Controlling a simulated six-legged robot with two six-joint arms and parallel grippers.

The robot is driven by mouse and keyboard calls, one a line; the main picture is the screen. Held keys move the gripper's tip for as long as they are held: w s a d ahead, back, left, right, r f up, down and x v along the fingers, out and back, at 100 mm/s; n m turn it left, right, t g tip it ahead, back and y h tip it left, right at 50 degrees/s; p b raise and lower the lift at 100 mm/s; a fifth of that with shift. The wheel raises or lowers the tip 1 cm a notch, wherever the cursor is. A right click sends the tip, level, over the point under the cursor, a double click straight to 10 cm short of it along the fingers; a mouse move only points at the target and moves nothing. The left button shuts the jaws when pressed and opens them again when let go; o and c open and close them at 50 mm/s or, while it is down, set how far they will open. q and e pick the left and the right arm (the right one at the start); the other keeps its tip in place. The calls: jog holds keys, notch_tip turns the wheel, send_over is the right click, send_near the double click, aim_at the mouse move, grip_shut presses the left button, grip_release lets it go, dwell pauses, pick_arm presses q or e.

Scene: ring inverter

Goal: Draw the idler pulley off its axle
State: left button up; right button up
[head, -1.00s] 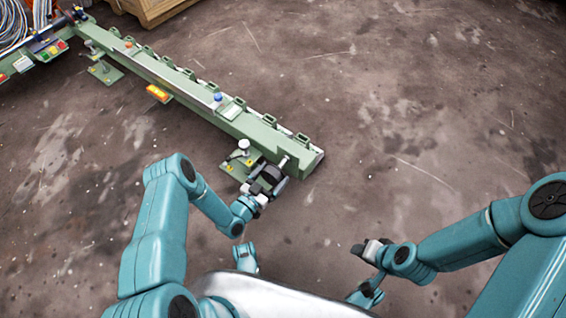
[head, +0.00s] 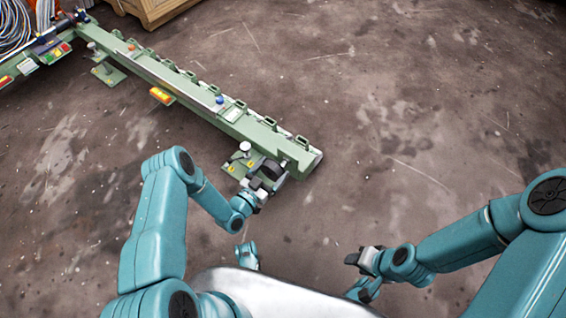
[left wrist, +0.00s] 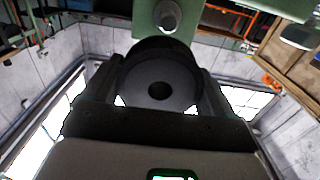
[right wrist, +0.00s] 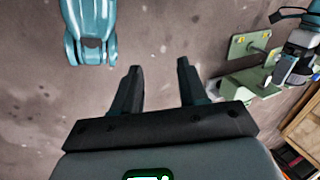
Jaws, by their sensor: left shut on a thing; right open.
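The idler pulley (left wrist: 158,66) is a dark round drum with a bore in its face. My left gripper (left wrist: 158,92) is shut on it, with a finger on each side. In the head view the pulley (head: 271,171) is partly hidden by the left gripper (head: 264,184), near the front end of the green beam (head: 240,125). A grey round stub (left wrist: 168,15), apparently the axle, stands out from the green beam above the pulley in the left wrist view. The bore looks empty. My right gripper (right wrist: 157,88) is open and empty, over bare floor; it also shows in the head view (head: 360,257).
An orange-yellow box (head: 162,96) hangs on the beam's side. A wooden crate (head: 150,10) is at the back. The floor to the right is clear.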

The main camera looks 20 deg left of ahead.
pick_arm(q)
jog(key=shift+r+p, duration=1.9)
jog(key=shift+r, duration=0.7)
